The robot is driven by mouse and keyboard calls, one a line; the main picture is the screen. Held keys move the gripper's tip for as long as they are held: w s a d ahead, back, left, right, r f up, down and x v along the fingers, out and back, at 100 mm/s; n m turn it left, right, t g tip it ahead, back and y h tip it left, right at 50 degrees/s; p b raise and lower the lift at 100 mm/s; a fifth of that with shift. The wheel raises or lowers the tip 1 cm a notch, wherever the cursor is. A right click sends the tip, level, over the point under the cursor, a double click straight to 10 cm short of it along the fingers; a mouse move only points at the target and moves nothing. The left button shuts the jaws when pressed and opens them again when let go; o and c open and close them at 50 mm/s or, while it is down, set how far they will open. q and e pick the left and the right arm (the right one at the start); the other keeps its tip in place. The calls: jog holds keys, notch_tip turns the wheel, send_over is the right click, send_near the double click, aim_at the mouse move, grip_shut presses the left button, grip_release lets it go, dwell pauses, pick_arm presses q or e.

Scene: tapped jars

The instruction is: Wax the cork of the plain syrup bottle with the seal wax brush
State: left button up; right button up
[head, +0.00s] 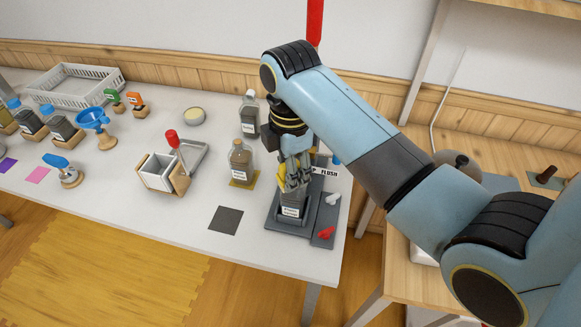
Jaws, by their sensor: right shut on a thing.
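My right gripper (293,183) points down over the grey station at the table's right end. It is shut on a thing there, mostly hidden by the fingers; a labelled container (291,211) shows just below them. A brown bottle with a white label (241,163) stands upright on a yellow mat, left of the gripper. A grey bottle with a label (249,119) stands behind it. The labels are too small to read, so I cannot tell which is the plain syrup bottle. A red-handled tool (172,138), possibly the wax brush, stands in a white box (156,173). My left gripper is out of view.
The grey station (270,211) bears a FLUSH label and a red lever (326,233). A dark square mat (226,220) lies bare in front. A blue-handled tool (57,161), blue funnel (92,119), several jars and a white basket (75,87) are at left.

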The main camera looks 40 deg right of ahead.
jog(key=shift+f, duration=0.75)
dwell(0.8)
jog(key=w+d, duration=0.4)
jog(key=shift+d+b, duration=0.3)
jog(key=shift+b, duration=0.15)
jog(key=shift+s, duration=0.1)
dwell(0.4)
jog(key=shift+s+a+p, duration=0.25)
jog(key=shift+s+a, duration=0.75)
jog(key=shift+a, duration=0.2)
jog(key=shift+s+a+p, duration=0.25)
jog(key=shift+s+a, duration=0.7)
jog(key=shift+a, duration=0.2)
jog(key=shift+r, duration=0.1)
